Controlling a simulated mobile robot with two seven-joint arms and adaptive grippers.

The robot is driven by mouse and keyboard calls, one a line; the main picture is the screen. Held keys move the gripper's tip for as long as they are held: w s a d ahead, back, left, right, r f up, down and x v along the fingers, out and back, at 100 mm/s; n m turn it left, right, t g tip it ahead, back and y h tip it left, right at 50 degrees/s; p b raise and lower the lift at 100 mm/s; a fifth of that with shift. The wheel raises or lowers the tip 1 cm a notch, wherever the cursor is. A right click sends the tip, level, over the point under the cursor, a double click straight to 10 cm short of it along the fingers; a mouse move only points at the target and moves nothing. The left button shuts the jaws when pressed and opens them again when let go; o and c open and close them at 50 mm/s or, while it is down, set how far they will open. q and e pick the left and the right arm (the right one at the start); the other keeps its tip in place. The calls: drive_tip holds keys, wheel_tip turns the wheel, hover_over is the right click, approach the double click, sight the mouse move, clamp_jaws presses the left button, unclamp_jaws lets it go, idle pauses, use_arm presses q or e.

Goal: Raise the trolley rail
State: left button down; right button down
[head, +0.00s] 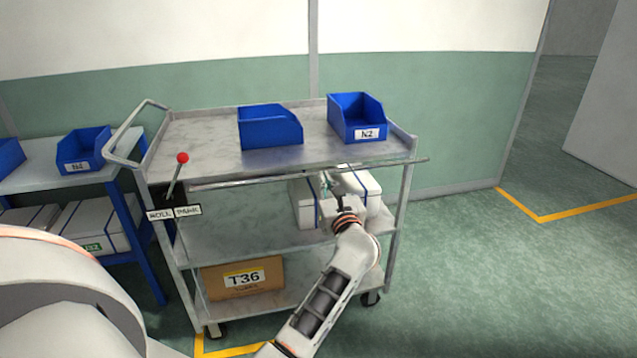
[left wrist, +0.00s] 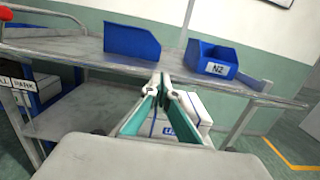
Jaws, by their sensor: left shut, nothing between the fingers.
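The trolley (head: 222,215) stands against the wall with a steel top and two lower shelves. A thin metal rail (head: 250,180) runs along its front, just below the edge of the top shelf. My left gripper (head: 325,180) is under the right half of the rail, pointing toward the trolley. In the left wrist view its teal fingers (left wrist: 165,82) are closed together and hold nothing. The fingertips are close to the rail and the shelf edge; I cannot tell whether they touch. My right gripper is not in view.
Two blue bins (head: 270,127) stand on the top shelf. A red-knobbed lever (head: 176,172) is at the trolley's left front. White boxes (head: 303,203) sit behind my gripper, and a carton (head: 243,279) sits below. A blue-legged table (head: 140,235) stands left; floor is clear at right.

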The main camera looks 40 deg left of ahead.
use_arm(q)
drive_tip(key=shift+g+h, duration=0.5)
drive_tip(key=shift+g, duration=0.1)
drive_tip(key=a+r+p, duration=0.1)
drive_tip(key=r, duration=0.1)
drive_tip(key=w+a+r+p, duration=0.1)
drive_tip(key=r+p, duration=0.1)
drive_tip(key=w+a+r+p, duration=0.1)
drive_tip(key=r+p, duration=0.1)
drive_tip(key=shift+w+r, duration=0.1)
drive_tip(key=shift+w, duration=0.15)
drive_tip(key=w+a+r, duration=0.2)
drive_tip(key=w+a, duration=0.1)
drive_tip(key=shift+a+r, duration=0.1)
drive_tip(key=shift+a, duration=0.15)
